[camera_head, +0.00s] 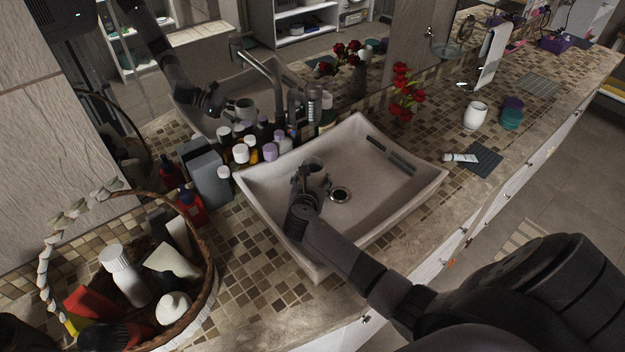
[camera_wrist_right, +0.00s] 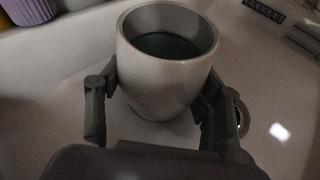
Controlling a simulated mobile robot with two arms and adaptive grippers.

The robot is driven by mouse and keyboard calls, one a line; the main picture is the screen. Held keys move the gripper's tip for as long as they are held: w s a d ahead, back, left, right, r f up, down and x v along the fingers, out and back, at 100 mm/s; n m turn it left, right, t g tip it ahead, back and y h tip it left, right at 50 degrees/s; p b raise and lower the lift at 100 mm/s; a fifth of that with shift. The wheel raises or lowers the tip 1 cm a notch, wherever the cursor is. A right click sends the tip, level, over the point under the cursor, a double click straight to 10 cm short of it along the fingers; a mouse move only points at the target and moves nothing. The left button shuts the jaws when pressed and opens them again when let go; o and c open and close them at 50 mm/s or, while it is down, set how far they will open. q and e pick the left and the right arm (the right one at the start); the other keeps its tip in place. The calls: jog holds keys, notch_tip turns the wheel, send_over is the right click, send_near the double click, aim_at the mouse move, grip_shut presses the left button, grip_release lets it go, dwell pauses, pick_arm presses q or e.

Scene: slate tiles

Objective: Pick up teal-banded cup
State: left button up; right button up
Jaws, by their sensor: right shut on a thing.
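A light cup (camera_head: 313,164) with a dark teal inside is in the left part of the white sink (camera_head: 375,190). It also shows large and upright in the right wrist view (camera_wrist_right: 165,85); no teal band can be made out on its outside. My right gripper (camera_head: 310,178) is shut on the cup, with one finger on each side of it in the wrist view. Whether the cup touches the sink floor I cannot tell. My left gripper is not in view.
Several bottles (camera_head: 241,153) crowd the counter behind the sink. A wicker basket (camera_head: 213,268) of toiletries stands at the left. Red flowers (camera_head: 403,95), a white cup (camera_head: 475,115) and a tube (camera_head: 460,157) stand or lie to the right. A mirror behind reflects my arm.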

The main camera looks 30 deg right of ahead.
jog(key=shift+r, duration=0.1)
jog(key=c, duration=0.5)
jog(key=shift+o, duration=0.2)
notch_tip(320, 180, up, 10)
